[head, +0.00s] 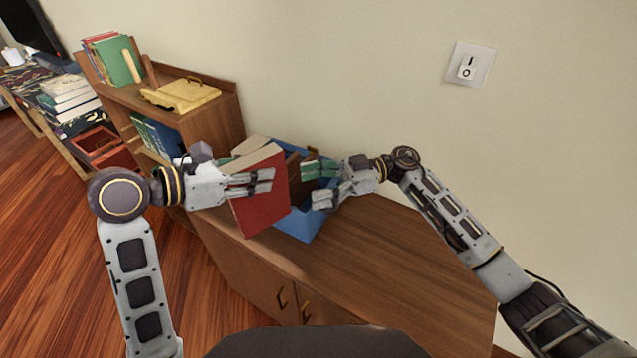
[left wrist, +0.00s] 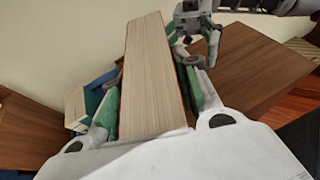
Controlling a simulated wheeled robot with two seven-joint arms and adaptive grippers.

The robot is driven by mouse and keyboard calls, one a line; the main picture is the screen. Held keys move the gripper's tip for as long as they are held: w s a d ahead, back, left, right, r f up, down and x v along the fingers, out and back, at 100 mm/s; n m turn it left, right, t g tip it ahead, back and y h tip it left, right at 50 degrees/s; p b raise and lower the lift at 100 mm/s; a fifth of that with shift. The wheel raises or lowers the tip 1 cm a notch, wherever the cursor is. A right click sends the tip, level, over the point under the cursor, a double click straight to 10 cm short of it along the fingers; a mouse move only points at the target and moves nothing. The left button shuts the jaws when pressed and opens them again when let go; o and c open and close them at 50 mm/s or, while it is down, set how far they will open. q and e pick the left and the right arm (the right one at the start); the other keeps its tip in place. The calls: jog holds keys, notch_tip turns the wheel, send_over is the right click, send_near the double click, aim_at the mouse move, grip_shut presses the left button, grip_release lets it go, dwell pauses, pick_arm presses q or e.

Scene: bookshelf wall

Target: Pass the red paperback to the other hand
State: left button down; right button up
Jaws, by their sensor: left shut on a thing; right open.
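The red paperback (head: 262,205) is held upright and slightly tilted in the head view, above the front of the cabinet top. My left gripper (head: 262,181) is shut on it, with fingers across its red cover. In the left wrist view the book's pale page edges (left wrist: 152,80) show between the two fingers (left wrist: 155,95). My right gripper (head: 322,185) is open and empty, just right of the book and apart from it, with its fingers pointing left toward the book. It also shows beyond the book in the left wrist view (left wrist: 203,38).
A blue bin (head: 303,224) with books or boards in it stands on the wooden cabinet (head: 385,265), behind the red paperback. A small shelf (head: 205,122) with books and a yellow box (head: 181,95) is at left. The cabinet top is clear at right.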

aim_at(265, 194)
pick_arm(q)
jog(key=shift+r, duration=0.1)
pick_arm(e)
jog(key=shift+x, duration=5.55)
pick_arm(q)
jog(key=shift+w, duration=0.1)
pick_arm(e)
jog(key=shift+s, duration=0.1)
grip_shut()
pick_arm(q)
jog(key=c, duration=1.1)
grip_release()
jog(key=shift+c, duration=0.2)
pick_arm(e)
jog(key=shift+r, duration=0.1)
pick_arm(q)
jog(key=shift+o, duration=0.9)
pick_arm(e)
jog(key=shift+a, duration=0.1)
pick_arm(q)
jog(key=shift+d, duration=0.1)
